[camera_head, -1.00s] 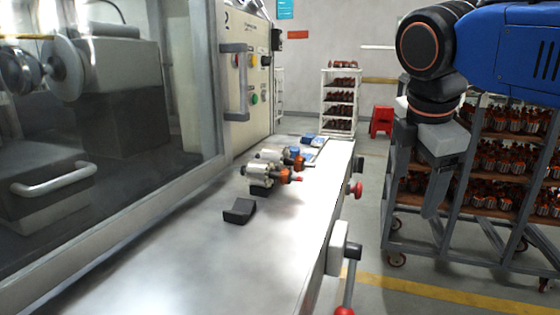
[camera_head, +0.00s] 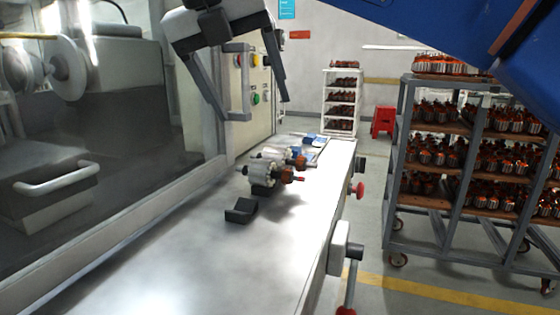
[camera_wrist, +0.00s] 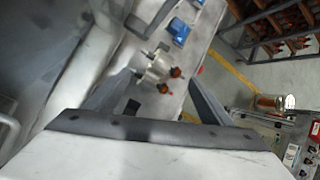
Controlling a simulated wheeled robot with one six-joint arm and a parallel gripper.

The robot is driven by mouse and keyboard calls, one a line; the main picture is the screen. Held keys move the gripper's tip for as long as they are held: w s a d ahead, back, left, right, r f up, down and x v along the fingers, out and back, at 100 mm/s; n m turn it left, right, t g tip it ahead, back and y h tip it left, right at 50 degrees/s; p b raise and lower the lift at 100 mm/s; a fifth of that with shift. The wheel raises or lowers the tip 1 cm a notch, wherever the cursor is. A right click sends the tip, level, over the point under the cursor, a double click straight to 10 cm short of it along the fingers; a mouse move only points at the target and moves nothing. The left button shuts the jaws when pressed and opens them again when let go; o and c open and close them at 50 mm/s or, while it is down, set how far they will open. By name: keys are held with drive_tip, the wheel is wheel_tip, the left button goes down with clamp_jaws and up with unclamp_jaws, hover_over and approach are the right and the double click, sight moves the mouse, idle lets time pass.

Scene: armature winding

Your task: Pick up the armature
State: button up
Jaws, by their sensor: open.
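An armature (camera_head: 268,173) with a pale core and orange-brown winding lies on its side on a dark support on the metal bench top (camera_head: 200,265). A second, similar armature (camera_head: 289,154) lies just behind it, partly hidden. My gripper (camera_head: 254,110) is open and empty, above the armatures and a little left of them, fingers pointing down. In the wrist view the armatures (camera_wrist: 155,68) show beyond and between the spread fingers, apart from them.
An empty black support block (camera_head: 241,211) sits in front of the armatures. Blue items (camera_head: 310,138) lie farther back. The glazed machine (camera_head: 130,130) borders the bench on the left. A rack of armatures (camera_head: 480,160) stands right. The near bench is clear.

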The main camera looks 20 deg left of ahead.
sight(271, 149)
drive_tip(key=x, duration=1.1)
drive_tip(key=shift+f, duration=0.45)
clamp_jaws()
